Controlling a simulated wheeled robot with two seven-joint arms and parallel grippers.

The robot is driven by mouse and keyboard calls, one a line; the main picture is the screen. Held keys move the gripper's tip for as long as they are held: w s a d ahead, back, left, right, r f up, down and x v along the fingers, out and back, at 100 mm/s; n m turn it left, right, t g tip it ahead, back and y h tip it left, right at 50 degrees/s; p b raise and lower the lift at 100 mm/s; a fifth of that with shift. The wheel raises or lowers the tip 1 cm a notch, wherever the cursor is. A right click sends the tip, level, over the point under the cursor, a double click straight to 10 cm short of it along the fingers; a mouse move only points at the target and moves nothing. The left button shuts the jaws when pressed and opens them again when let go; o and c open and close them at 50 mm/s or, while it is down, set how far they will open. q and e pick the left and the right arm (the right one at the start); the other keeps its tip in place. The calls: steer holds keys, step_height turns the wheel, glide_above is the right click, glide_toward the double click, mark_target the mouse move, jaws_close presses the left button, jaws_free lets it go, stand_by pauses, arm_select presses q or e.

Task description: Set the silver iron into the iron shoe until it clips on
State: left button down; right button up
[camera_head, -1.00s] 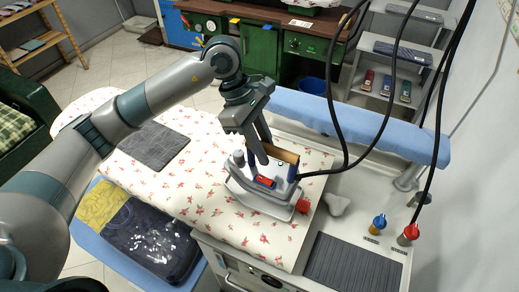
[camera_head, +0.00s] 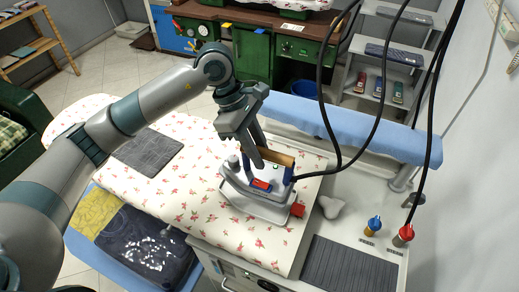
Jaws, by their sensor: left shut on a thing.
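The silver iron (camera_head: 238,179) has a brown handle (camera_head: 277,157), blue posts and a red label on its side. It is on the flowered cover of the ironing table. My left gripper (camera_head: 257,155) comes down from above and is shut on the handle, hiding part of it. Directly under the iron is a pale, flat, iron-shaped base that looks like the iron shoe (camera_head: 262,208), with a red tab (camera_head: 297,210) at its right end. I cannot tell whether the two are clipped together. My right gripper is not in view.
A black hose (camera_head: 333,140) runs from the iron up to the top. A grey ribbed mat (camera_head: 350,270) and blue and red valves (camera_head: 405,235) are at the right. A dark grey cloth (camera_head: 147,151) lies at the left of the cover. A blue padded board (camera_head: 350,130) stands behind.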

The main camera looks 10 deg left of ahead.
mark_target(262, 173)
arm_select(q)
steer(key=shift+f+b, duration=0.35)
steer(key=shift+f, duration=1.65)
steer(key=shift+w+f+b, duration=0.1)
steer(key=shift+f+b, duration=0.65)
steer(key=shift+b, duration=0.5)
steer(key=shift+d+b, duration=0.1)
steer(key=shift+b, duration=0.4)
steer(key=shift+f+b, duration=0.15)
steer(key=shift+b, duration=0.5)
stand_by(0.7)
steer(key=shift+f, duration=0.15)
stand_by(0.7)
steer(key=shift+f+b, duration=0.5)
steer(key=shift+b, duration=0.45)
stand_by(1.1)
